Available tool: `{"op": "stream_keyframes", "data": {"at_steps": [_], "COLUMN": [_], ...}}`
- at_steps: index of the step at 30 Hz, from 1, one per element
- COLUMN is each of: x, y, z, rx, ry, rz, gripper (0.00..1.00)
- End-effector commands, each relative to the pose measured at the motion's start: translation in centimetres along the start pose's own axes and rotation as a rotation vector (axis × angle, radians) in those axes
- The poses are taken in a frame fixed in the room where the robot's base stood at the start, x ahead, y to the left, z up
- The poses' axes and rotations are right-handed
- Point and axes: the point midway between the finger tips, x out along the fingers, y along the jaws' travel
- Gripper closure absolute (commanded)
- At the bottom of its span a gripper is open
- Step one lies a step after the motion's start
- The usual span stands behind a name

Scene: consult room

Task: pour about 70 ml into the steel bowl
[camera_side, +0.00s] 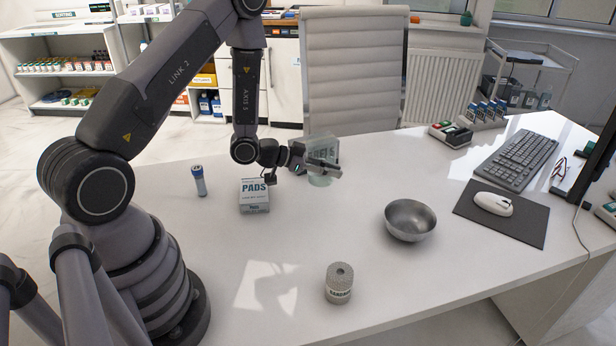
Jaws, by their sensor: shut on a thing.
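The steel bowl (410,222) stands upright on the white desk, right of the middle, and no liquid shows in it. My gripper (322,167) is to the left of the bowl and farther back, well apart from it. It is shut on a clear, pale green container (323,148) with lettering on its side. The container looks about upright. My fingers hide part of it, and I cannot tell how much liquid it holds or whether its base touches the desk.
A PADS box (254,196) and a small blue-grey tube (199,181) stand left of my gripper. A round grey canister (339,283) stands at the front. A mouse (493,203) on a dark mat and a keyboard (516,162) lie right of the bowl. The desk (340,225) between gripper and bowl is clear.

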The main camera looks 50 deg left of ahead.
Motion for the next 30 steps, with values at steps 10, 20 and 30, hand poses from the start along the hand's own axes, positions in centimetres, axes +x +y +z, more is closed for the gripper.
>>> {"op": "stream_keyframes", "data": {"at_steps": [10,20,30], "x": [-1.6,-0.7,3.8], "y": [-0.1,0.9,5.0], "z": [-3.8,-5.6,-7.3], "rx": [0.001,0.015,0.055], "ry": [0.003,-0.003,-0.009], "rz": [-0.001,0.016,0.064], "gripper": [1.0,1.0,1.0]}}
